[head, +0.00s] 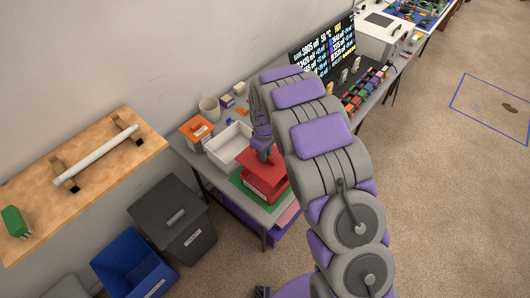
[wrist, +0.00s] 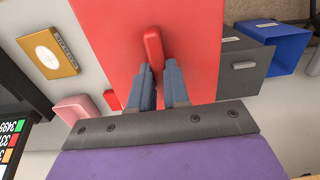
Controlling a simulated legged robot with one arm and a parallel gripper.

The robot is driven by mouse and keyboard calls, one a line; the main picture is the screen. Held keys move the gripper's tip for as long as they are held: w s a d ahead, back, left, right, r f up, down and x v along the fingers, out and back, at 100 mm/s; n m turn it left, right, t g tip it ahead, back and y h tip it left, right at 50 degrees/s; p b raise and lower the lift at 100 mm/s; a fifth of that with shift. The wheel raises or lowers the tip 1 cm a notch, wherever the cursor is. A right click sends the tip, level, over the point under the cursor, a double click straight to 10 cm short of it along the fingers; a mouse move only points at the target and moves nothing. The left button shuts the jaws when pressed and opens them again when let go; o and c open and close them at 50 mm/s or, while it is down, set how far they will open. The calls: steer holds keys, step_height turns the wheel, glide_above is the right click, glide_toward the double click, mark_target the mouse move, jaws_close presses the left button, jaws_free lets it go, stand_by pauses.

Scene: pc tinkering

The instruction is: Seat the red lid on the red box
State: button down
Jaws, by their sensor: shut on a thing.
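The red lid (head: 268,160) is a flat red plate with a raised bar handle, and it fills the upper middle of the wrist view (wrist: 195,40). My gripper (wrist: 159,72) is shut on the lid's handle (wrist: 153,50), one finger on each side. In the head view my gripper (head: 263,148) reaches down to the lid from above. The red box (head: 266,190) stands on the table on a green mat (head: 243,195), below the lid. The lid looks above the box and slightly turned; I cannot tell whether they touch. My arm hides the right side of both.
A white open bin (head: 229,145) stands close behind and left of the lid. An orange box (head: 196,131) and a beige cup (head: 209,109) are farther back left. Dark (head: 174,216) and blue (head: 130,264) bins stand left of the table.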

mark_target(265, 164)
steer(key=shift+a, duration=0.25)
steer(key=shift+a+f, duration=0.1)
steer(key=shift+f, duration=0.3)
steer(key=f, duration=0.5)
steer(key=shift+d+f, duration=0.25)
steer(key=shift+f, duration=0.1)
steer(key=shift+a+f, duration=0.1)
steer(key=shift+f, duration=0.6)
steer(key=shift+f, duration=1)
stand_by(0.4)
steer(key=c, duration=1.4)
jaws_free()
